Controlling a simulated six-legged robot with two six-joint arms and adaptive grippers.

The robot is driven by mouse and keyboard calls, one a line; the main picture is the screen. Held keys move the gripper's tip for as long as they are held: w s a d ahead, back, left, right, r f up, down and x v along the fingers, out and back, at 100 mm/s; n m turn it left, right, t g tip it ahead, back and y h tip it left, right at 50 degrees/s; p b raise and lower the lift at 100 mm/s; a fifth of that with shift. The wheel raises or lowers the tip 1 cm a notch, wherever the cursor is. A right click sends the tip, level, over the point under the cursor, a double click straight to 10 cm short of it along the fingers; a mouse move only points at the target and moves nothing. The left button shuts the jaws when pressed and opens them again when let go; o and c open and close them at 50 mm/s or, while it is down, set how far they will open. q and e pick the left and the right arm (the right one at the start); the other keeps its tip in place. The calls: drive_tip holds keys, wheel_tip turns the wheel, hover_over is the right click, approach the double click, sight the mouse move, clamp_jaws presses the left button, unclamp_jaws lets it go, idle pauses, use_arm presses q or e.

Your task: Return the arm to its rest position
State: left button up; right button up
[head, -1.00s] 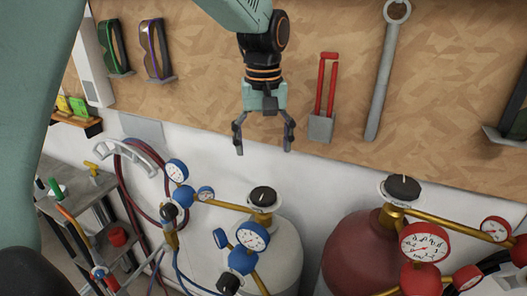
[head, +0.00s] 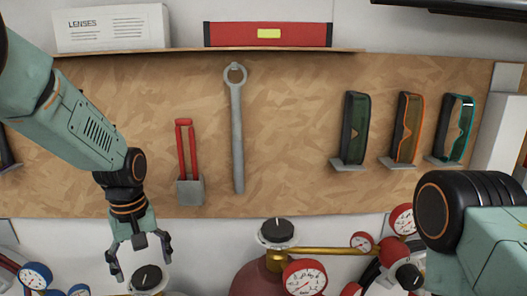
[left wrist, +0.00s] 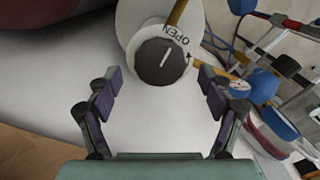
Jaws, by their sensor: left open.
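My left arm comes in from the left in the head view. Its gripper (head: 140,260) points down, open and empty, just above a black valve knob (head: 147,278) at the bottom edge. In the left wrist view the open fingers (left wrist: 160,105) stand apart on either side, with the black knob (left wrist: 160,62) beyond them. The knob's collar reads OPEN, and I see nothing between the fingers. Part of my right arm (head: 490,250) shows at the lower right of the head view. Its gripper is not in view.
A pegboard holds a red-handled tool (head: 183,150), a wrench (head: 236,130) and several safety glasses (head: 406,128). A shelf above bears a LENSES box (head: 112,28) and a red level (head: 268,34). A red cylinder (head: 255,280) with a gauge (head: 304,278) stands below.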

use_arm(q)
drive_tip(key=shift+f, duration=0.9)
